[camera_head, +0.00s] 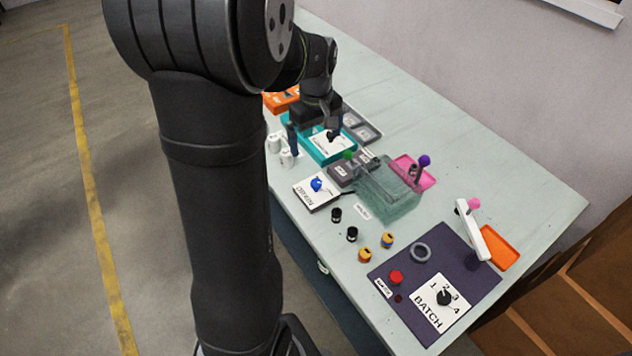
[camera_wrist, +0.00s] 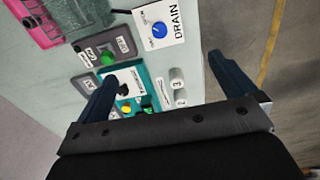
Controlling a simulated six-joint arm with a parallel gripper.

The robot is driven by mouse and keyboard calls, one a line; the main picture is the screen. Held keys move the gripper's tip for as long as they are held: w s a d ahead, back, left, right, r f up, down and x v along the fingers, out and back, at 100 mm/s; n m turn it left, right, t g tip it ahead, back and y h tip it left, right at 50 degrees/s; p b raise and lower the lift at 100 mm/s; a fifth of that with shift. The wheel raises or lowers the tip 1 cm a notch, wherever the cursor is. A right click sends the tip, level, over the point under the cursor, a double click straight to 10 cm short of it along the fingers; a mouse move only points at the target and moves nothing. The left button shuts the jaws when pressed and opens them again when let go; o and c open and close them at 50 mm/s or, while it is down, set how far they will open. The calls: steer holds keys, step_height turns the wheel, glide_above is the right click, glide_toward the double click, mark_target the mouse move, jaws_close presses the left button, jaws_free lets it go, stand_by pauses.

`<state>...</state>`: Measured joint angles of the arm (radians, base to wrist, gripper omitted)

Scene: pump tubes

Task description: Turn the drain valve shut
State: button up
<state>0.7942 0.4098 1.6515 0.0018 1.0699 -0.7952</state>
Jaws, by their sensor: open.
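The drain valve is a blue knob (camera_head: 317,184) on a white plate (camera_head: 326,199) marked DRAIN, near the table's front edge. In the wrist view the blue knob (camera_wrist: 159,30) sits at the top, beyond the fingertips, and small marks beside it are too small to read. My gripper (camera_head: 313,143) is open, with nothing between its fingers. It hangs over the teal-framed panel, behind the drain plate and apart from the knob. In the wrist view my gripper (camera_wrist: 160,70) shows both fingers spread wide.
The teal-framed panel (camera_head: 350,157) and white cylinders (camera_head: 286,157) lie near my gripper. A grey panel with a green knob (camera_head: 348,154) and a translucent green box (camera_head: 390,190) stand to the right. Black and orange knobs and a BATCH panel (camera_head: 441,302) lie farther right.

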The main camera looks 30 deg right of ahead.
step_height(320, 180, up, 2)
steer(key=shift+r, duration=0.25)
steer(key=shift+c, duration=0.2)
